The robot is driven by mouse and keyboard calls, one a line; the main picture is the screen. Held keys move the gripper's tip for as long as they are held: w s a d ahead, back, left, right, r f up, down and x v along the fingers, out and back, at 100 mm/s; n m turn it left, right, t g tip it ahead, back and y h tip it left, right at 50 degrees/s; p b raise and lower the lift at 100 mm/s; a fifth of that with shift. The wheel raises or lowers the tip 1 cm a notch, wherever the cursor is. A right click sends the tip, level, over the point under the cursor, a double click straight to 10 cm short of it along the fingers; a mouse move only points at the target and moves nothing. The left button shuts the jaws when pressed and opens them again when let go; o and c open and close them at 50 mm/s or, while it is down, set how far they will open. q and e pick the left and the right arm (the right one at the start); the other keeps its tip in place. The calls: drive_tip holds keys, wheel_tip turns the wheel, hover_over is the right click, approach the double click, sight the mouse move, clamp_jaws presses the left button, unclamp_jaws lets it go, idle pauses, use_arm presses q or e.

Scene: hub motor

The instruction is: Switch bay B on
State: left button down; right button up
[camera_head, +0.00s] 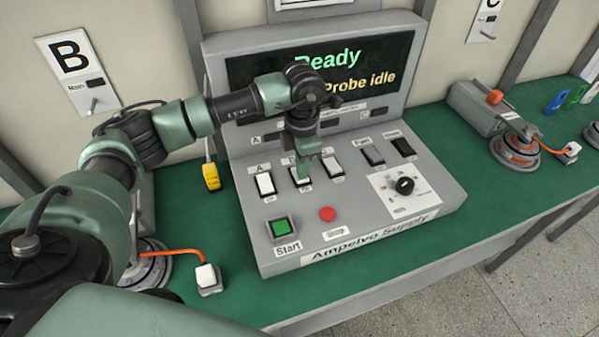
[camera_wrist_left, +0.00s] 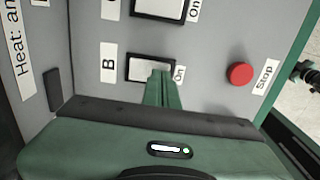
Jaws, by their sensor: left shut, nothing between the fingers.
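The grey control box (camera_head: 370,232) labelled "Ampelvo Supply" stands on the green bench, its screen (camera_head: 340,72) showing "Ready" and "Probe idle". Three white rocker switches sit in a row. The middle one, the B switch (camera_head: 295,176), is partly hidden by my left gripper (camera_head: 304,174). In the left wrist view, the B switch (camera_wrist_left: 150,67) lies beside the letter B, with "On" at its other end. My left gripper (camera_wrist_left: 164,78) is shut and empty, its tips over the "On" end of that switch. I cannot tell whether they touch it, or which way it is tipped. My right gripper is not in view.
The A switch (camera_head: 264,184) and C switch (camera_head: 333,169) flank B closely. A green Start button (camera_head: 280,229), a red Stop button (camera_head: 327,214) and a black knob (camera_head: 404,186) lie nearer the front. A hub motor (camera_head: 514,150) stands at right.

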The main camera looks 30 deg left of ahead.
use_arm(q)
drive_tip(key=shift+f, duration=0.35)
drive_tip(key=shift+r, duration=0.1)
drive_tip(key=shift+r+p, duration=1.75)
drive_tip(key=shift+r, duration=1.7)
